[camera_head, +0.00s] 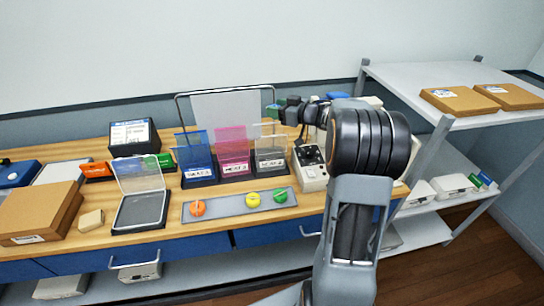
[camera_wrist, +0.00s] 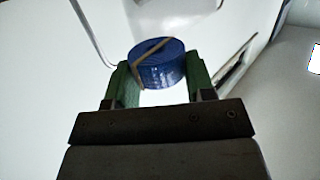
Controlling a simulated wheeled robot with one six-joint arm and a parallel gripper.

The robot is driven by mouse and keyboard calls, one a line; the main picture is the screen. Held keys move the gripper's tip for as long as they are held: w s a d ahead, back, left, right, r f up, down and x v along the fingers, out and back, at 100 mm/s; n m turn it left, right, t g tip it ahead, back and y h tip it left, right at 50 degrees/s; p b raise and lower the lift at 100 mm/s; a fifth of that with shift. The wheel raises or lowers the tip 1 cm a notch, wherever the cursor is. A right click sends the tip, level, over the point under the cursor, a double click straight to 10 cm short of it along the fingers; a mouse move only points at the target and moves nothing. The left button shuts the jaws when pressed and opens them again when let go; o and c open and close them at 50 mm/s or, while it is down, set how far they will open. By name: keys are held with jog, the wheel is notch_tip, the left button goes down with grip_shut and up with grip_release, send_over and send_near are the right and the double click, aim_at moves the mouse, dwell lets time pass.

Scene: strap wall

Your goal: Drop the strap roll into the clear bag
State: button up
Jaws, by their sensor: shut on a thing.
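My gripper (camera_wrist: 158,82) is shut on a blue strap roll (camera_wrist: 165,70) with a tan band across it, held between the green fingertips in the wrist view. In the head view my gripper (camera_head: 274,111) is raised above the clear bag (camera_head: 270,151), the rightmost of three bags standing in dark holders. The bag's mouth is at the top, under the gripper. The roll is not clearly seen in the head view. A blue bag (camera_head: 196,150) and a pink bag (camera_head: 233,145) stand to its left.
A grey tray (camera_head: 231,204) in front holds orange, yellow and green round pieces. A grey and white device (camera_head: 311,169) stands right of the clear bag. An open clear-lidded case (camera_head: 141,208) and a cardboard box (camera_head: 38,213) lie left. A wire-framed panel (camera_head: 231,106) stands behind the bags.

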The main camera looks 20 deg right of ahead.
jog(key=shift+f, duration=0.4)
jog(key=o, duration=1)
jog(key=b+v, duration=0.2)
jog(key=v, duration=1.2)
jog(key=shift+f, duration=0.1)
